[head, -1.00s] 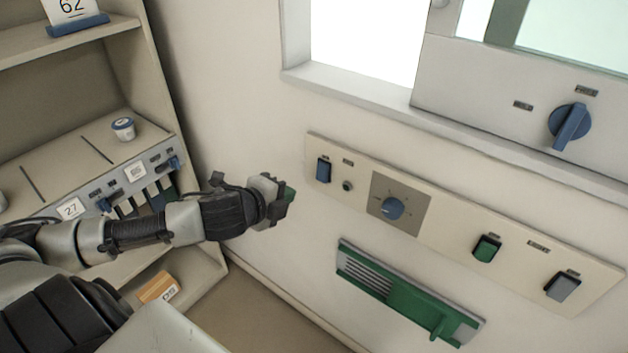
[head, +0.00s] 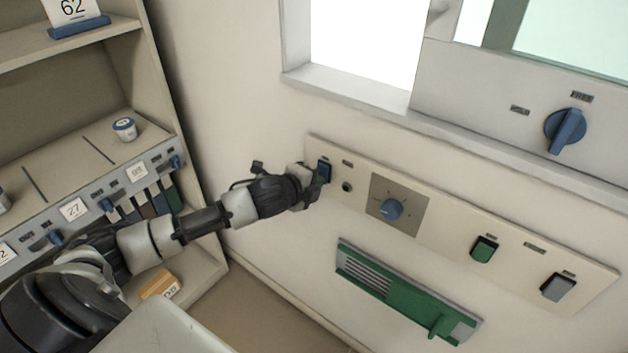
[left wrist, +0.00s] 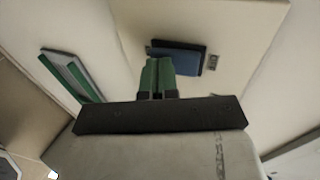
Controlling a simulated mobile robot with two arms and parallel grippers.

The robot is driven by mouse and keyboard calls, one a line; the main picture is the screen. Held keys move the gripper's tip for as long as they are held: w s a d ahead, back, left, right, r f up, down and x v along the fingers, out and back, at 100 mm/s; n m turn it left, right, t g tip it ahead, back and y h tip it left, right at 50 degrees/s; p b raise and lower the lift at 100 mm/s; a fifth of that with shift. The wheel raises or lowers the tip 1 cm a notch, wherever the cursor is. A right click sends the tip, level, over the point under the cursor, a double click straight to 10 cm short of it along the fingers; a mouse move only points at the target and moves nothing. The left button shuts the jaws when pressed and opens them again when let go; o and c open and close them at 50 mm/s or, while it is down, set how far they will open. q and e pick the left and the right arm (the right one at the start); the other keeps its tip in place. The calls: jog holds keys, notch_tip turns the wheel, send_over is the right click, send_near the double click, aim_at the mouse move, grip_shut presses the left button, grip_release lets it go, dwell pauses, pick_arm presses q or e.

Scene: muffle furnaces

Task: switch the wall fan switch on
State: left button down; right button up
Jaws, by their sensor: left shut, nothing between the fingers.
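A long beige wall panel (head: 455,228) carries several controls. At its left end is a blue rocker switch (head: 325,170); its label is too small to read. My left gripper (head: 317,186) is shut and empty, right at the blue switch, and covers its lower left part. In the left wrist view the blue switch (left wrist: 178,57) lies just beyond the green fingertips of my gripper (left wrist: 157,66); I cannot tell whether they touch. A green switch (head: 485,249) and a grey switch (head: 559,287) sit further right on the panel. My right gripper is not in view.
A blue dial (head: 391,208) is right of the blue switch. A green vent with a lever (head: 405,290) is below the panel. A sill (head: 400,105) and a blue knob (head: 566,130) are above. A shelf unit (head: 150,60) stands left.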

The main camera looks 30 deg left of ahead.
pick_arm(q)
jog(key=shift+w+r+t+p, duration=0.2)
jog(key=shift+r+t+p, duration=0.3)
jog(key=shift+r, duration=0.4)
dwell(0.5)
